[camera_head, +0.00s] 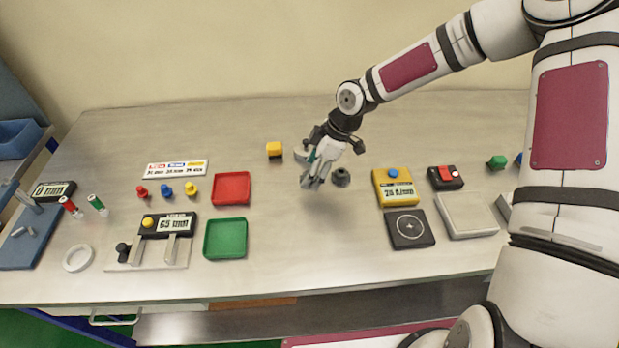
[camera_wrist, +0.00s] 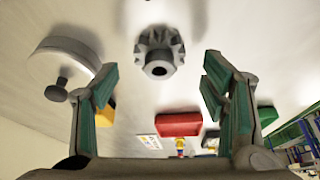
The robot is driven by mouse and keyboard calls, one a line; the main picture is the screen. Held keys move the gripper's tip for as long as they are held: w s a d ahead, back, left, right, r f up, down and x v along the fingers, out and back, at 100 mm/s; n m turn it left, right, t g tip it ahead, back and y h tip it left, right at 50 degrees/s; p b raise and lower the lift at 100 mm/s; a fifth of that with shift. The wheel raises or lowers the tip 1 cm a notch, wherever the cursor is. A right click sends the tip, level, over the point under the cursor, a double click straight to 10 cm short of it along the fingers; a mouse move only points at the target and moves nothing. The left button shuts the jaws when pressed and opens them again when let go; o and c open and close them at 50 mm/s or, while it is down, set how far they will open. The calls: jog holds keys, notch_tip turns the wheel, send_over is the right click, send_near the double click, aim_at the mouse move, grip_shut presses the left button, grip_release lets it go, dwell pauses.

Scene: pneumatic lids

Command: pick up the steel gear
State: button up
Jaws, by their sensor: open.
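The steel gear (camera_wrist: 158,52) is grey and toothed, with a dark centre hole. In the wrist view it stands on the table at the top middle, between the lines of the two fingers but beyond their tips. My gripper (camera_head: 313,182) is low over the middle of the table. Its green-padded fingers are wide apart in the wrist view (camera_wrist: 161,76), with nothing between them.
A pale disc with a dark knob (camera_wrist: 68,67) is close to the left finger. A yellow block (camera_head: 274,149), red tray (camera_head: 231,188) and green tray (camera_head: 225,239) lie left.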

jog(key=shift+a+f, duration=0.2)
jog(key=shift+f, duration=0.4)
jog(key=shift+r, duration=0.1)
jog(key=c, duration=1.6)
